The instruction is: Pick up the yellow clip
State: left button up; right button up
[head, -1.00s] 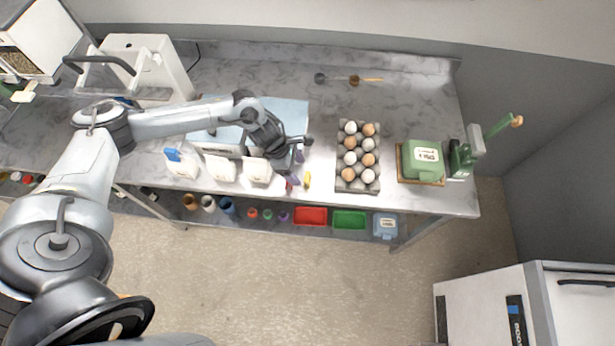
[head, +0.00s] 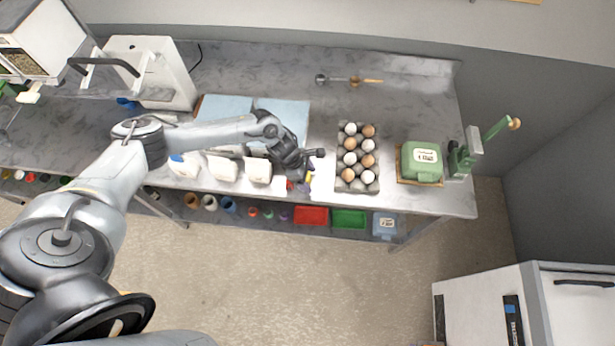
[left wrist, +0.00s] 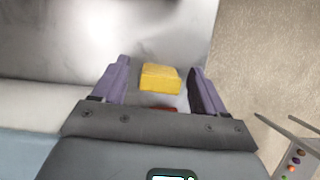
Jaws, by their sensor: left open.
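The yellow clip (left wrist: 160,78) lies on the metal counter and shows between the two purple fingers of my left gripper (left wrist: 155,82) in the left wrist view. The fingers are open and stand to either side of it, with gaps; I cannot tell how far above the counter they are. In the head view, my left gripper (head: 310,172) is over the front part of the counter, left of the egg tray, and mostly covers the clip. A red thing (left wrist: 171,110) shows partly below the clip in the wrist view. My right gripper is not in view.
An egg tray (head: 343,185) with several white and brown eggs stands to the right. White containers (head: 258,172) stand to the left near the front edge. A green box (head: 422,160) sits on a board farther right. Red (head: 311,216) and green bins (head: 349,220) are on the lower shelf.

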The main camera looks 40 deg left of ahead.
pick_arm(q)
jog(key=shift+c, duration=0.3)
jog(key=c, duration=0.9)
jog(key=shift+c, duration=0.4)
jog(key=shift+r, duration=0.1)
